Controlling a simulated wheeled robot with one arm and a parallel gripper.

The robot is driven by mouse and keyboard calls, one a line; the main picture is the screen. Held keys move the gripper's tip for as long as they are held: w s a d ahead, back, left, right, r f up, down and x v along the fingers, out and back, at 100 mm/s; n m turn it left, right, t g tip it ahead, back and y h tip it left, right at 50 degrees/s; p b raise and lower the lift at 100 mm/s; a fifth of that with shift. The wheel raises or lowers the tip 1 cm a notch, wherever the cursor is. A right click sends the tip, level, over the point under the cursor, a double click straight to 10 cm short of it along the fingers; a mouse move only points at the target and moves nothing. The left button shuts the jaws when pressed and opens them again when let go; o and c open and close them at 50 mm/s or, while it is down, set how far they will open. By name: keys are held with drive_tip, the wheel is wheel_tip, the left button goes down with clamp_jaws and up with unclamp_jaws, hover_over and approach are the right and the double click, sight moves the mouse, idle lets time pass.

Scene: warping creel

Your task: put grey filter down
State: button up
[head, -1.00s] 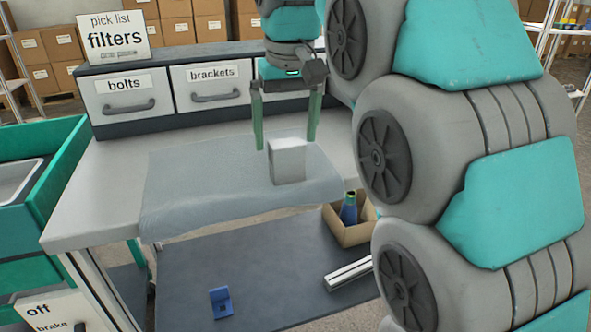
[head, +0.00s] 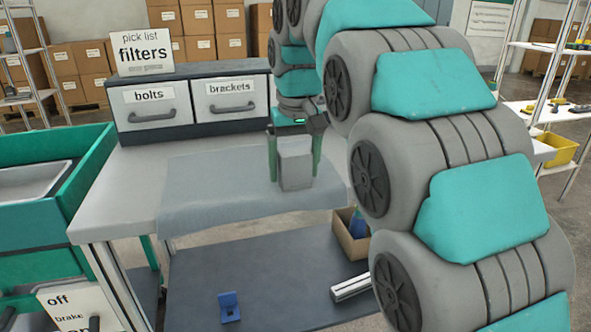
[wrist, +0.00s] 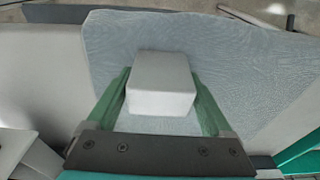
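The grey filter (head: 296,170) is a pale grey block. It stands upright on the grey-blue mat (head: 205,190), near the mat's right end on the workbench. My gripper (head: 295,176) points down over it, with one green finger on each side. In the wrist view the filter (wrist: 160,85) lies between the fingers, and they appear to touch its sides. The gripper looks shut on it. The filter's underside is hidden, but it appears to rest on the mat.
Bolts (head: 150,105) and brackets (head: 231,98) drawers stand behind the mat. A green bin (head: 45,180) is at left. Below are a dark shelf (head: 270,285), an open carton (head: 352,240) and a blue bracket (head: 229,306). The mat's left part is clear.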

drive_tip(key=c, duration=1.2)
